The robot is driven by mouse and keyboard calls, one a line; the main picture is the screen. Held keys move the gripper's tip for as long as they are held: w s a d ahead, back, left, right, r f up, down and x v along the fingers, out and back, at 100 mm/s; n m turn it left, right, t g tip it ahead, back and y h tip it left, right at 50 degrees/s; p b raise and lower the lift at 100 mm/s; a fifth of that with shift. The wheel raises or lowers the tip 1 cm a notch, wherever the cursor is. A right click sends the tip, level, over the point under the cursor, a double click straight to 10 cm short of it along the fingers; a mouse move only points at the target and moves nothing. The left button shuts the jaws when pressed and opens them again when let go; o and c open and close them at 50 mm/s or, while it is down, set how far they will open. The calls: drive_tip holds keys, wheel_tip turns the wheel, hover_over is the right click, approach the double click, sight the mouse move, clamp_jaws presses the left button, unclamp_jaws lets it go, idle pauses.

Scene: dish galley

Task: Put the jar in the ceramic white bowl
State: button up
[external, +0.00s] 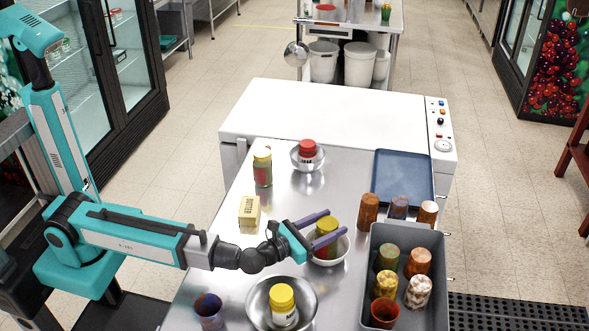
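A jar with a yellow-green lid (327,225) stands roughly upright in the ceramic white bowl (343,254) near the middle of the steel table. My gripper (334,223) reaches in from the left, with one purple finger on the far side of this jar and one on the near side. The near finger hides part of the jar. I cannot tell whether the fingers press on it or stand slightly apart.
A yellow butter box (249,211) lies left of my arm's end. A red-lidded jar (307,148) sits in a metal bowl (296,160) behind. A yellow-lidded jar (283,304) sits in a front metal bowl (254,297). A grey bin (432,248) of cups stands right, a blue tray (403,177) behind.

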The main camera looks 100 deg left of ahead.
drive_tip(key=shift+o, duration=0.7)
drive_tip(key=shift+s+r, duration=0.1)
drive_tip(key=shift+r, duration=0.1)
drive_tip(key=b+v, duration=0.1)
drive_tip(key=v, duration=0.6)
drive_tip(key=shift+s+d+f, duration=0.1)
drive_tip(key=shift+s+d, duration=0.1)
drive_tip(key=shift+w+b, duration=0.15)
drive_tip(key=shift+b, duration=1.05)
drive_tip(key=b, duration=0.5)
drive_tip(key=shift+d, duration=0.25)
drive_tip(key=s+d+b, duration=0.1)
drive_tip(key=b, duration=0.9)
drive_tip(key=shift+s, duration=0.35)
drive_tip(key=shift+p+v, duration=0.35)
drive_tip(key=shift+v, duration=0.8)
